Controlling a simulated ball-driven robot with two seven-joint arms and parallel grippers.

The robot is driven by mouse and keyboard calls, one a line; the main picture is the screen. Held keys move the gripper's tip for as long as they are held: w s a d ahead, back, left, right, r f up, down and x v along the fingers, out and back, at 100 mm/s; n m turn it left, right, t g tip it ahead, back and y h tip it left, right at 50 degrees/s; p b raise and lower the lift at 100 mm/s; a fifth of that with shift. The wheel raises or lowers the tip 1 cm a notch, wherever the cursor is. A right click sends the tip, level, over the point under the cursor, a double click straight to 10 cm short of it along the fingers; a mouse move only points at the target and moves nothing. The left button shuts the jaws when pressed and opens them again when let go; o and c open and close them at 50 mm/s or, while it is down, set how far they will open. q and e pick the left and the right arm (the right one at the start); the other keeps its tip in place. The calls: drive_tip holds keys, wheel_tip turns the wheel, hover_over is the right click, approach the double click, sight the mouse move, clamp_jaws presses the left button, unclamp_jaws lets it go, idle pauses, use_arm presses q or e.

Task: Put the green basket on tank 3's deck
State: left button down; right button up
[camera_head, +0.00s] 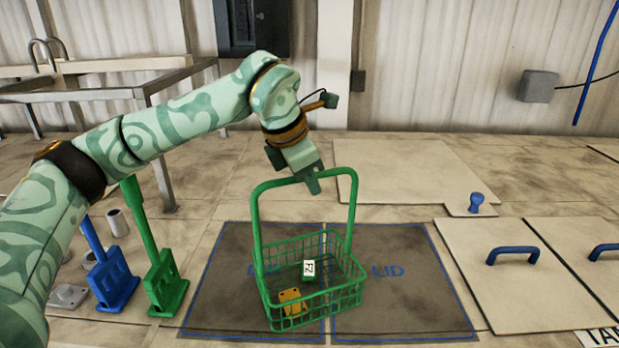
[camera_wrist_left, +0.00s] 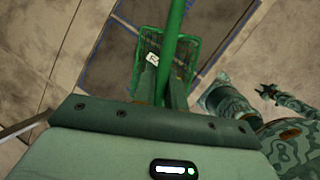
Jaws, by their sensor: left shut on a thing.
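The green basket (camera_head: 314,301) is a wire basket with a tall arched handle. My left gripper (camera_head: 314,188) is shut on the top bar of the handle, and the basket hangs upright below it. The basket also shows in the left wrist view (camera_wrist_left: 188,62), under the gripper (camera_wrist_left: 165,80). Inside the basket are an orange-yellow block (camera_head: 291,301) and a small green piece with a white label (camera_head: 309,270). The basket is in front of the dark lid mat (camera_head: 400,310); I cannot tell whether its bottom touches it. No deck marked tank 3 can be read.
Pale lids with blue handles (camera_head: 512,252) lie at the right, beside a partly cut-off tank sign (camera_head: 602,337). A blue stand (camera_head: 112,280) and a green stand (camera_head: 165,284) are at the left. A blue knob (camera_head: 476,202) stands on a pale panel (camera_head: 400,172) behind.

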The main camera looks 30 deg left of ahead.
use_arm(q)
drive_tip(key=c, duration=1.5)
unclamp_jaws()
drive_tip(key=shift+o, duration=0.2)
drive_tip(key=v, duration=1.2)
drive_tip(key=shift+p, duration=0.3)
